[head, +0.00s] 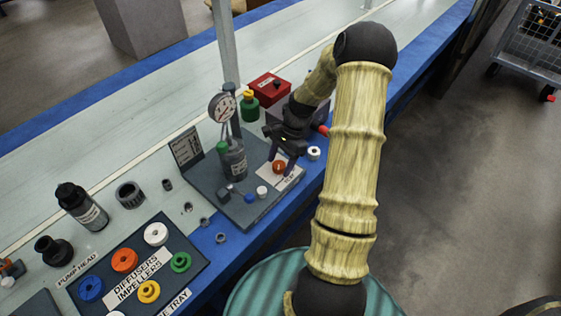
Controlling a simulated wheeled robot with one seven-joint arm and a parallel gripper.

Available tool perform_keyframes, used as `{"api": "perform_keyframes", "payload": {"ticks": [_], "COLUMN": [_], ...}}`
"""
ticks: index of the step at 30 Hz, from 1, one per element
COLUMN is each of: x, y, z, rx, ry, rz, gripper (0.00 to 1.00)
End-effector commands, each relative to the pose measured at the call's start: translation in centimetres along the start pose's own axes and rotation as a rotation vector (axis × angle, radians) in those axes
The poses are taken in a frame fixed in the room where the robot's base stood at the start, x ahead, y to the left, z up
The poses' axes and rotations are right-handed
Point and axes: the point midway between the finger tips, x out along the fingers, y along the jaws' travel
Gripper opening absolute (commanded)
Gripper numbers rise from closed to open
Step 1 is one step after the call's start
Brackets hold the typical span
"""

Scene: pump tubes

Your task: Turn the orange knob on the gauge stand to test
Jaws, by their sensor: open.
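The gauge stand (207,192) is a dark base on the bench with a round gauge (222,107), a cylinder (233,158) and a post. The orange knob (279,167) sits on a pale labelled plate (269,180) at the stand's right side. The label's lettering is too small to read fully. My gripper (283,157) points down just above the orange knob, with its jaws open. I cannot tell whether the fingers touch the knob. My arm reaches in from the right.
A red box (270,87) and a green-and-yellow bottle (249,104) stand behind the stand. A white ring (314,153) lies right of my gripper. A tray (199,262) of coloured impellers is front left.

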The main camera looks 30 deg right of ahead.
Motion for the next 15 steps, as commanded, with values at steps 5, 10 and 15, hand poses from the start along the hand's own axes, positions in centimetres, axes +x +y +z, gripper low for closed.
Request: {"api": "perform_keyframes", "payload": {"ticks": [5, 10, 15], "x": [-0.04, -0.05, -0.08], "y": [0.0, 0.0, -0.01], "z": [0.01, 0.01, 0.01], "rx": [0.0, 0.0, -0.001], "ry": [0.0, 0.0, 0.0], "rz": [0.0, 0.0, 0.0], "gripper": [0.57, 0.24, 0.15]}}
